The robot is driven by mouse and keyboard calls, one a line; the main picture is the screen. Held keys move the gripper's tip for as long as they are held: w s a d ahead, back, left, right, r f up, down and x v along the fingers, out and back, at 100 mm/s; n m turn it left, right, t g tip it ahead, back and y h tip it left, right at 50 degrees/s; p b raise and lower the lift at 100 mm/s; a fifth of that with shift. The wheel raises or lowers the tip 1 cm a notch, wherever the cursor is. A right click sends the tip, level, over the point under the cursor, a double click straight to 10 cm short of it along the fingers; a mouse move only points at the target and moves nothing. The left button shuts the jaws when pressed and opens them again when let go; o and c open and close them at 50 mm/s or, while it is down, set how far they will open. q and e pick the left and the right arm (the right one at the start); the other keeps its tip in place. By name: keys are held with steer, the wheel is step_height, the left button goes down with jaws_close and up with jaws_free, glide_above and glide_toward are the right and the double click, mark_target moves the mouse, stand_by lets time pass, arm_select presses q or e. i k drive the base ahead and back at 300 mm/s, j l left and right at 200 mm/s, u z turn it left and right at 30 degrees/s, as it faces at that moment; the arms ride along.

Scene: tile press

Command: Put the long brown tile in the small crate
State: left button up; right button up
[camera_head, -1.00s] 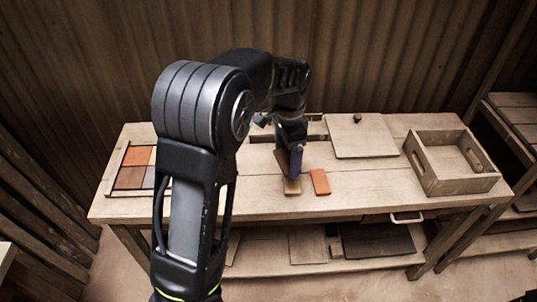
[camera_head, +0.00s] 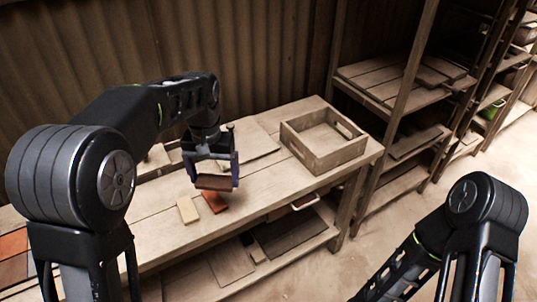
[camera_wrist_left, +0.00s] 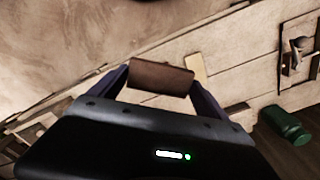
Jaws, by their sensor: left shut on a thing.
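The long brown tile (camera_head: 214,182) is held between the two fingers of my left gripper (camera_head: 211,176), above the table. The tile also shows in the left wrist view (camera_wrist_left: 160,77), spanning the gap between the fingers. The small crate (camera_head: 332,158) is an open wooden box on the table, to the right of and behind the gripper in the head view. It looks empty and stands apart from the tile. My right arm shows at the lower right of the head view, but its gripper is out of the picture.
An orange-red tile (camera_head: 215,203) and a cream tile (camera_head: 188,210) lie on the table near the held tile. A flat wooden board (camera_head: 254,150) lies between gripper and crate. Orange tiles (camera_head: 12,246) show at far left. A shelf (camera_head: 395,85) stands beyond the crate.

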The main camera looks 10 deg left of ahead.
mark_target(321, 144)
steer(key=i+l, duration=0.2)
steer(key=l, duration=0.2)
steer(key=i+l, duration=0.45)
steer(key=l, duration=0.3)
steer(key=i+l, duration=0.2)
steer(key=l, duration=0.2)
steer(key=i+l, duration=0.45)
steer(key=l, duration=0.3)
